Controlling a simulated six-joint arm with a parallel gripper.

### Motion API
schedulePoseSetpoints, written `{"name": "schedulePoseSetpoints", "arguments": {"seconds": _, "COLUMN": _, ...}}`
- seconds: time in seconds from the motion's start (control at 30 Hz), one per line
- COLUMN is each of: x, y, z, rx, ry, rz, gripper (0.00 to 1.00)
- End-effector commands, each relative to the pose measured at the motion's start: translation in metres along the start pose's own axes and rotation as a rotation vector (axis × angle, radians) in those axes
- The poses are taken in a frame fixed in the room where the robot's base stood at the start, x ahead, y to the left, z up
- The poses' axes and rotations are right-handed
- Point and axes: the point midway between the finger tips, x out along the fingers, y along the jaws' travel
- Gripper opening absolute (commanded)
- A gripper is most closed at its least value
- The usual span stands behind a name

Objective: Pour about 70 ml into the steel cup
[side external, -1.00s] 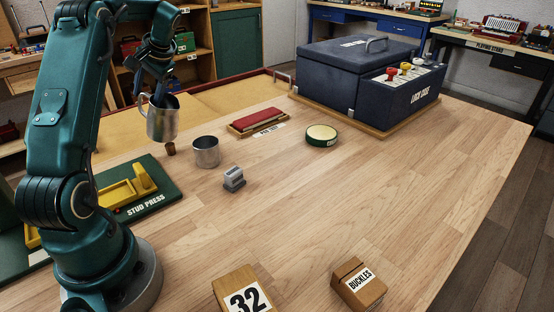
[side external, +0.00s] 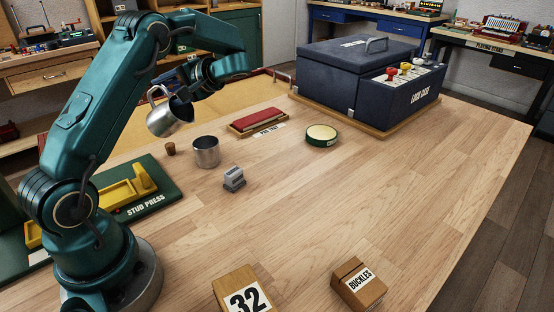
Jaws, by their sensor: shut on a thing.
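A steel jug (side external: 167,118) with a handle hangs in the air, tilted with its dark mouth toward the right. My gripper (side external: 187,88) is shut on the jug near its rim; the fingertips are partly hidden. The steel cup (side external: 206,152) stands upright on the wooden table, below and to the right of the jug. The jug and cup are apart. I see no liquid stream between them, and the level inside either one cannot be made out.
A small cork (side external: 170,148) stands left of the cup. A grey block (side external: 233,178) is in front of it. A red pad (side external: 250,121), a round green-rimmed tin (side external: 321,135) and the dark lock case (side external: 360,80) lie beyond. The yellow stud press (side external: 125,192) is at left. The table's centre right is clear.

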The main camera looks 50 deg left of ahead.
Motion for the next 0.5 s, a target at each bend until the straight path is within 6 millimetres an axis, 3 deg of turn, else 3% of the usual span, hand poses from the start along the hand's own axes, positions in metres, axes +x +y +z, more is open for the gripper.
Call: {"name": "schedulePoseSetpoints", "arguments": {"seconds": 0.5, "x": -0.0103, "y": -0.0022, "z": -0.0008, "rx": 0.003, "ry": 0.001, "rz": -0.107, "gripper": 0.00}}
